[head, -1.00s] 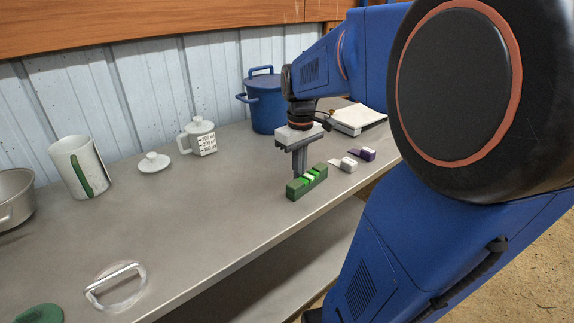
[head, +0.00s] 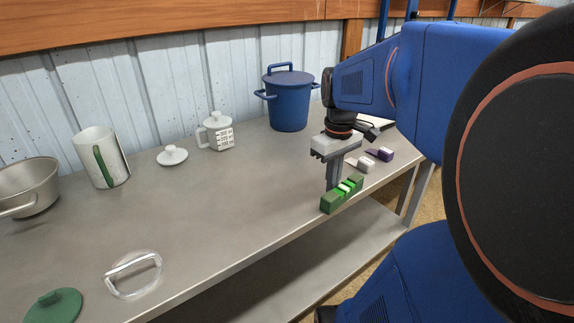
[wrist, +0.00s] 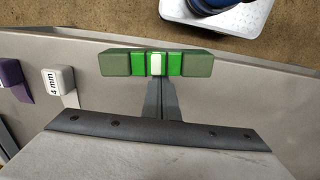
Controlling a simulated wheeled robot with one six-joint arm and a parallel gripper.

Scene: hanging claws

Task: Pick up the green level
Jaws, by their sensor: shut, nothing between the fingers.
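The green level (head: 331,204) is a dark green bar with bright green parts and a pale vial in its middle. It lies near the front edge of the bench, and it shows whole in the wrist view (wrist: 115,63). My gripper (head: 333,187) is shut and empty, pointing down just behind the level's middle. In the wrist view the closed fingers (wrist: 159,97) end right beside the level's middle. I cannot tell whether they touch it.
A white block (head: 366,165) and a purple block (head: 385,154) lie to the level's right.

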